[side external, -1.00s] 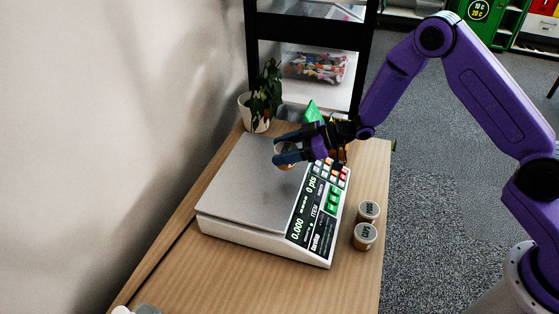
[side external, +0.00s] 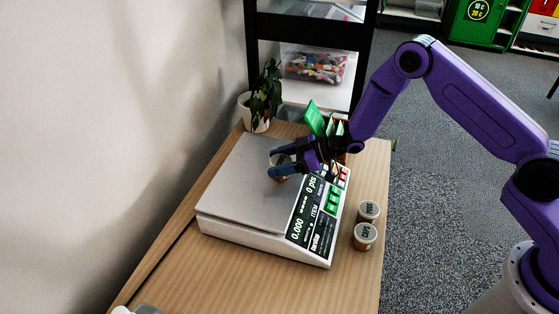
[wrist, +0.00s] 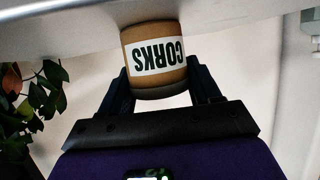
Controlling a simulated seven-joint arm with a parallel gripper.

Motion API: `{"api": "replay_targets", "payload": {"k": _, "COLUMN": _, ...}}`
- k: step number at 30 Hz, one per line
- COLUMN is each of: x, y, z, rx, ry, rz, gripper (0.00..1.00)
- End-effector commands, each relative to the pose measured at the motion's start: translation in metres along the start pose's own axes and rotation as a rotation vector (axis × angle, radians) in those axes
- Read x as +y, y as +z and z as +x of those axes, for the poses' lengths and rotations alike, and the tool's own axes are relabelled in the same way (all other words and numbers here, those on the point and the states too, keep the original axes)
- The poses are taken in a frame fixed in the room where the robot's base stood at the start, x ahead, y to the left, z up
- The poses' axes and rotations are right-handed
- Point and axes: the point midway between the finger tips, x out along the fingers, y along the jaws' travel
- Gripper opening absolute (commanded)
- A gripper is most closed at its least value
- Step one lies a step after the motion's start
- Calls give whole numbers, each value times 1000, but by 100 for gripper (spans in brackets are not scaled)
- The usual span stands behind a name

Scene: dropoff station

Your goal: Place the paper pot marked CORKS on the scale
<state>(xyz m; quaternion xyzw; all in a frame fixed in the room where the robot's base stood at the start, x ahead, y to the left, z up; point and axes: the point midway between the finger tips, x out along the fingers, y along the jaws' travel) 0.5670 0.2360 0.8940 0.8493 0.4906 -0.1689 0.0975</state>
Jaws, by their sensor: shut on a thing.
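The tan paper pot marked CORKS (wrist: 152,60) is held between the two fingers of my gripper (wrist: 160,84) in the wrist view, its lettering upside down there. In the side view my gripper (side external: 280,161) is over the plate of the scale (side external: 240,190), toward its back right part, and the fingers partly hide the pot. The pot's base is at or very near the plate; I cannot tell whether it touches. The scale's display (side external: 298,229) seems to read 0.000.
Two lidded pots, one seemingly marked CAPS (side external: 364,236) and a second pot (side external: 368,211) behind it, stand on the table right of the scale. A potted plant (side external: 262,100) stands behind the scale. Green cards (side external: 315,118) stand behind my gripper. The plate's front left is clear.

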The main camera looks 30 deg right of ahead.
Motion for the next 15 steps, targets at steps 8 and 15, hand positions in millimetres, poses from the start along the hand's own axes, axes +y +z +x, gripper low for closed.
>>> {"api": "replay_targets", "payload": {"k": 8, "x": 0, "y": 0, "z": 0, "rx": 0, "ry": 0, "rz": 0, "gripper": 88}}
{"api": "replay_targets", "payload": {"k": 15, "x": 1, "y": -3, "z": -5, "rx": 0, "ry": 1, "rz": 0, "gripper": 88}}
